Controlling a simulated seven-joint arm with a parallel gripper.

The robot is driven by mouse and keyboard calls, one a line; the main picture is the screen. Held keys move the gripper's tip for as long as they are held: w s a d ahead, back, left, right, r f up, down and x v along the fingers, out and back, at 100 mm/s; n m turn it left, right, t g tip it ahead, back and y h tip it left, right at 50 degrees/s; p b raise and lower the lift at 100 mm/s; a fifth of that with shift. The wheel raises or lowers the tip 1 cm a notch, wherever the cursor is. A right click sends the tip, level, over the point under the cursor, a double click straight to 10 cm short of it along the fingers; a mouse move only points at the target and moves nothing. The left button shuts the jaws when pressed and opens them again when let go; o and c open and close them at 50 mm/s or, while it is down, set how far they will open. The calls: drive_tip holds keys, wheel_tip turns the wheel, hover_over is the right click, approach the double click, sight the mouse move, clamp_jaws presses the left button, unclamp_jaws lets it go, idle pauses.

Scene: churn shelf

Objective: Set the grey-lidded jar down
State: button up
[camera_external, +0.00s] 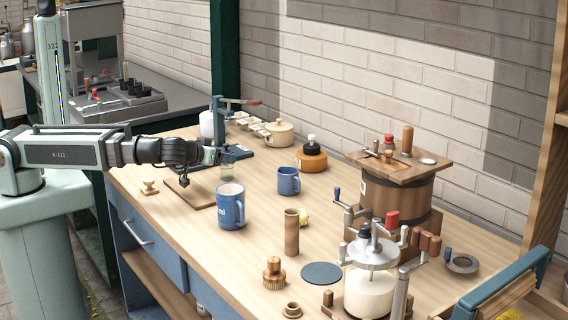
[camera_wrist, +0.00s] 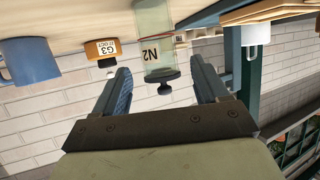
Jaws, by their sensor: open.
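The grey-lidded jar (camera_wrist: 153,28) is a clear greenish glass jar with an "N2" label and a dark grey knobbed lid (camera_wrist: 163,76). The wrist view is upside down, so its lid points down there. In the external view the jar (camera_external: 227,170) appears upright at bench level just beyond my gripper (camera_external: 214,155); the arm hides part of it. In the wrist view my gripper (camera_wrist: 160,72) is open, with one finger on either side of the lid and visible gaps to both. The jar's base is cut off by the frame edge.
A blue mug (camera_external: 231,208) stands close in front of the jar, and a smaller blue mug (camera_external: 288,181) is to its right. A blue press (camera_external: 232,150) stands behind. A wooden board (camera_external: 196,192) lies left. An orange-brown labelled pot (camera_external: 311,160) sits farther back.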

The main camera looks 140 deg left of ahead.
drive_tip(key=v, duration=0.7)
drive_tip(key=shift+w+d, duration=0.15)
drive_tip(key=shift+d, duration=0.15)
drive_tip(key=shift+r, duration=0.15)
